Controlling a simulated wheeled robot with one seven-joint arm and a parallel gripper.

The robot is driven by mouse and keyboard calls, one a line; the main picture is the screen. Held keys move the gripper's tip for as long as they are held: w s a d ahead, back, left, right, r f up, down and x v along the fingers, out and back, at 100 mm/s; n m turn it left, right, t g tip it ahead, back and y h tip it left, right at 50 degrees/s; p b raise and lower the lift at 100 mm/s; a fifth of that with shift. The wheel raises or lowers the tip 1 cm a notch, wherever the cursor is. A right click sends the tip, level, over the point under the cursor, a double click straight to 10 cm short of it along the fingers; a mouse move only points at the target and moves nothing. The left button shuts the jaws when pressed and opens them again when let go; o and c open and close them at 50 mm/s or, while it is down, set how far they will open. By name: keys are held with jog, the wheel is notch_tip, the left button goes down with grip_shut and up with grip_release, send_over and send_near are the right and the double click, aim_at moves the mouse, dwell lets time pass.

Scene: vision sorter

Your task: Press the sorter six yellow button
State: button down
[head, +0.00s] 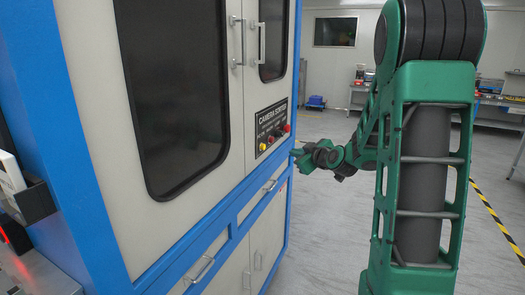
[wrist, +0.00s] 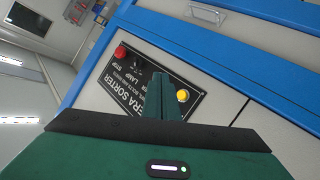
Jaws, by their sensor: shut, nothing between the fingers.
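The camera sorter's black control panel (head: 272,124) is on the front of the large blue and off-white machine. Its yellow button (head: 262,147) is at the panel's lower left in the head view. In the wrist view the panel (wrist: 133,87) appears upside down and the yellow button (wrist: 182,96) shows just right of my fingers. My gripper (head: 294,153) is shut and empty, right of and below the panel in the head view. In the wrist view my gripper (wrist: 160,78) covers part of the panel's lettering. I cannot tell exactly how far the fingertips are from the panel.
A red button (head: 287,128) is at the panel's right end, and it also shows in the wrist view (wrist: 120,51). Door handles (head: 239,41) stick out from the machine front. A drawer handle (head: 270,186) is below. The floor (head: 325,225) right of the machine is clear.

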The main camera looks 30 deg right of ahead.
jog(key=w+a, duration=0.5)
jog(key=w, duration=0.1)
jog(key=shift+w, duration=0.25)
jog(key=shift+w+a, duration=0.1)
jog(key=shift+a, duration=0.1)
dwell(1.9)
jog(key=shift+w+a, duration=0.15)
jog(key=shift+w, duration=0.05)
jog(key=shift+w+a, duration=0.3)
jog(key=shift+w, duration=0.05)
dwell(1.1)
jog(key=shift+s+d, duration=0.55)
jog(key=shift+s, duration=0.15)
jog(key=s+d, duration=0.1)
jog(key=s, duration=0.1)
jog(key=s+d, duration=0.2)
dwell(0.5)
